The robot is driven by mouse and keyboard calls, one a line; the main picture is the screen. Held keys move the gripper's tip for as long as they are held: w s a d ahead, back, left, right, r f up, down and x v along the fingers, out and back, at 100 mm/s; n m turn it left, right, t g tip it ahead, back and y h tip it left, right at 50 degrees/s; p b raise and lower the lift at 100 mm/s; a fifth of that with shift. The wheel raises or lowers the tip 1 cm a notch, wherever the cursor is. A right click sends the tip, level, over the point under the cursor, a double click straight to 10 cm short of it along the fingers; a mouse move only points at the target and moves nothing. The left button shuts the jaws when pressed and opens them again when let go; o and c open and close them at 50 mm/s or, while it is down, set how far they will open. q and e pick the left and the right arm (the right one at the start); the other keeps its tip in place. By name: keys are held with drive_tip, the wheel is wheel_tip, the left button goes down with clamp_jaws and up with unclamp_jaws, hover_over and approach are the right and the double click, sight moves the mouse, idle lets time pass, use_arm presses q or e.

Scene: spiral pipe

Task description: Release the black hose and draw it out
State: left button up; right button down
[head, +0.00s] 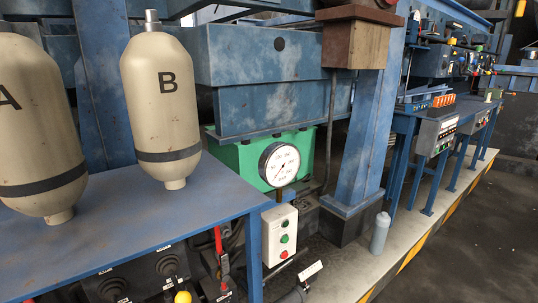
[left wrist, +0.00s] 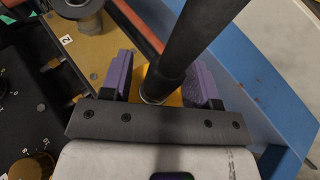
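In the left wrist view, the black hose (left wrist: 190,42) runs from the upper right down to a wider dark collar (left wrist: 163,82). The collar sits at a yellow-orange part (left wrist: 148,74), partly hidden behind it. My left gripper (left wrist: 162,84) has purple-padded fingers on either side of the collar. A narrow gap shows at the left finger; whether the right finger touches the hose I cannot tell. The fingers look open around it. Neither gripper shows in the head view, and I cannot make out the hose there.
In the left wrist view, a blue panel edge (left wrist: 265,105) lies close on the right, and a plate marked 2 (left wrist: 85,62) with a spool-like fitting (left wrist: 80,20) on the left. The head view shows tanks A (head: 35,130) and B (head: 160,100), a gauge (head: 279,165) and a button box (head: 279,235).

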use_arm(q)
drive_tip(key=c, duration=0.9)
drive_tip(key=shift+o, duration=0.2)
drive_tip(key=shift+s+d, duration=0.15)
drive_tip(key=shift+s+r+p, duration=0.1)
drive_tip(key=shift+s+p, duration=0.05)
drive_tip(key=shift+p, duration=0.2)
drive_tip(key=shift+s+d+p, duration=0.65)
drive_tip(key=shift+s+p, duration=0.1)
drive_tip(key=shift+p, duration=0.05)
drive_tip(key=shift+s+d+p, duration=0.55)
drive_tip(key=shift+s+p, duration=0.15)
drive_tip(key=shift+s, duration=0.1)
drive_tip(key=shift+s+d+p, duration=0.25)
drive_tip(key=shift+s+p, duration=0.05)
drive_tip(key=shift+s, duration=0.05)
